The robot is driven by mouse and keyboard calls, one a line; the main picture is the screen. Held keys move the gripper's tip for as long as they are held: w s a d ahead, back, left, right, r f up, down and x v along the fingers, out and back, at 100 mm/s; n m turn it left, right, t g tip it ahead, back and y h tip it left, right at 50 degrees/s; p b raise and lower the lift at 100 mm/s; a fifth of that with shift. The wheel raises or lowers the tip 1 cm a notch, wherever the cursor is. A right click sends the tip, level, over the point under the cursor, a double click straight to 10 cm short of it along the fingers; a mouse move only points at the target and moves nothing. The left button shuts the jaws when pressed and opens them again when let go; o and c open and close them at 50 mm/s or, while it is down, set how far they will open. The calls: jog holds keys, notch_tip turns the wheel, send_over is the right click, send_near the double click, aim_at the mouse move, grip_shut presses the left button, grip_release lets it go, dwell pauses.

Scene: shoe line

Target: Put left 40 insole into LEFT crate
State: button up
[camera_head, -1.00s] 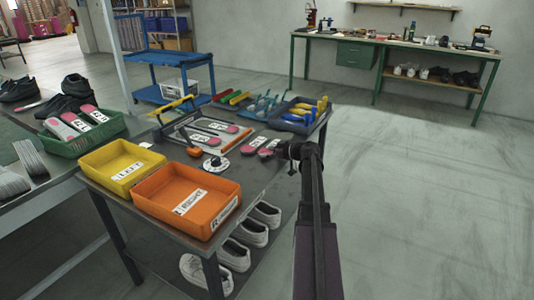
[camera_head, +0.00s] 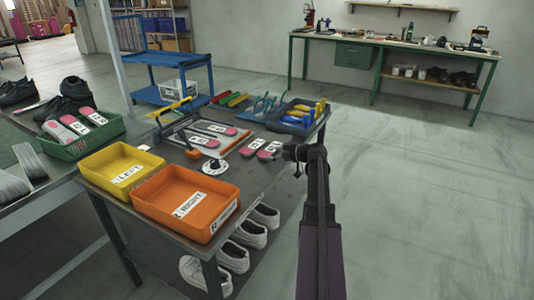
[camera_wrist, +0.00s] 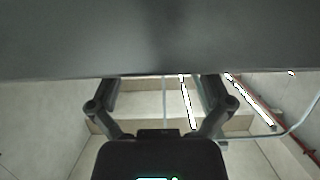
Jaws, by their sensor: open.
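The LEFT crate (camera_head: 100,183) is yellow and stands at the table's left end in the head view, with no insole seen in it. Two grey-and-pink insoles lie side by side on the table, one on the left (camera_head: 254,146) and one on the right (camera_head: 270,150). More insoles lie on a board (camera_head: 207,140) behind them. The size marks are too small to read. My gripper (camera_head: 295,152) is just right of the pair, near the table's right edge. In the wrist view my gripper (camera_wrist: 158,95) has its fingers spread, with nothing between them.
The orange RIGHT crate (camera_head: 165,218) stands in front of the yellow one. A green crate (camera_head: 82,146) with insoles is at the left. A blue bin (camera_head: 292,125) and tools lie at the table's back. White shoes (camera_head: 232,257) stand on the lower shelf. The floor at right is clear.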

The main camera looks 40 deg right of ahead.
jog(key=p+v, duration=0.2)
jog(key=v, duration=0.6)
jog(key=shift+s+d, duration=0.2)
jog(key=shift+s, duration=0.1)
jog(key=shift+r, duration=0.15)
jog(key=shift+r, duration=0.1)
